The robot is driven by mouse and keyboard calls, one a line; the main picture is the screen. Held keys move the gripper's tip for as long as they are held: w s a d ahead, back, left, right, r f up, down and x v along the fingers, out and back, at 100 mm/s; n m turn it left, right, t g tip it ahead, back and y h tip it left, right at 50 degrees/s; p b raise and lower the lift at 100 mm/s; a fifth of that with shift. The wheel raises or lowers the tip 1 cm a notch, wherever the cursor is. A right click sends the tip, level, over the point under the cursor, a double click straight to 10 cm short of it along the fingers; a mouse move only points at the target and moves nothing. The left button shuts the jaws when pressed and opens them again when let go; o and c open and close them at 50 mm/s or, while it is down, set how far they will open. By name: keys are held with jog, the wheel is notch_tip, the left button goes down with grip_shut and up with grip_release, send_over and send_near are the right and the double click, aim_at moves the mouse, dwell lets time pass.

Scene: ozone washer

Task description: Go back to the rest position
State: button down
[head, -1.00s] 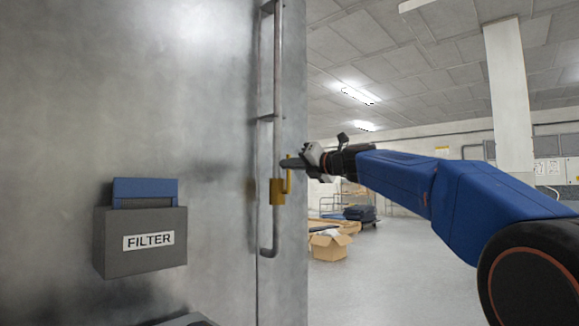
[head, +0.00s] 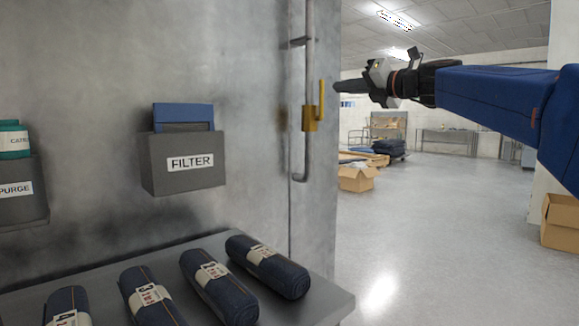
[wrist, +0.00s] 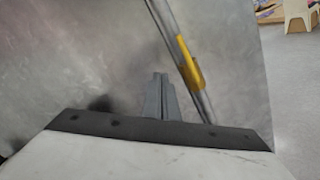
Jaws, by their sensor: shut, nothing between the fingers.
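My gripper (head: 350,86) is at the upper right of the head view, with my blue arm reaching in from the right edge. Its fingers point left toward the metal door and are shut with nothing between them. In the wrist view the closed fingers (wrist: 158,98) show at the centre. The yellow latch (head: 312,112) sits on the vertical door handle bar (head: 301,160), left of my gripper and apart from it in the head view. The yellow latch also shows in the wrist view (wrist: 189,64), to the right of the fingertips.
A grey FILTER box (head: 182,163) with a blue insert and a PURGE box (head: 20,195) are on the metal wall. Several dark rolls (head: 267,266) lie on a grey shelf (head: 325,300) below. Cardboard boxes (head: 357,179) stand on the floor at right. The floor between is clear.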

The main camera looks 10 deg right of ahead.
jog(key=s+a+f+n+g+h, duration=0.1)
jog(key=s+f+n+g, duration=0.1)
jog(key=s+f+n, duration=0.6)
jog(key=s+a+f+n+g+h, duration=0.15)
jog(key=s+f+n, duration=0.3)
jog(key=f, duration=0.75)
jog(key=s+a+f+n+g+h, duration=0.1)
jog(key=s+f+n+g+h, duration=0.15)
jog(key=s+f+n, duration=0.55)
jog(key=s+d+f+n+g+h, duration=0.1)
jog(key=s+d+f+n, duration=0.2)
jog(key=f, duration=0.6)
jog(key=s+d+f+n+g+h, duration=0.2)
jog(key=s+f+n, duration=0.5)
jog(key=s+f, duration=0.3)
jog(key=s+d+f+n+g+h, duration=0.1)
jog(key=s+d+f+n+h, duration=0.1)
jog(key=s+f+n, duration=0.4)
notch_tip(320, 180, down, 3)
jog(key=shift+s+d+f, duration=0.15)
jog(key=shift+s+d, duration=0.15)
jog(key=shift+d, duration=0.5)
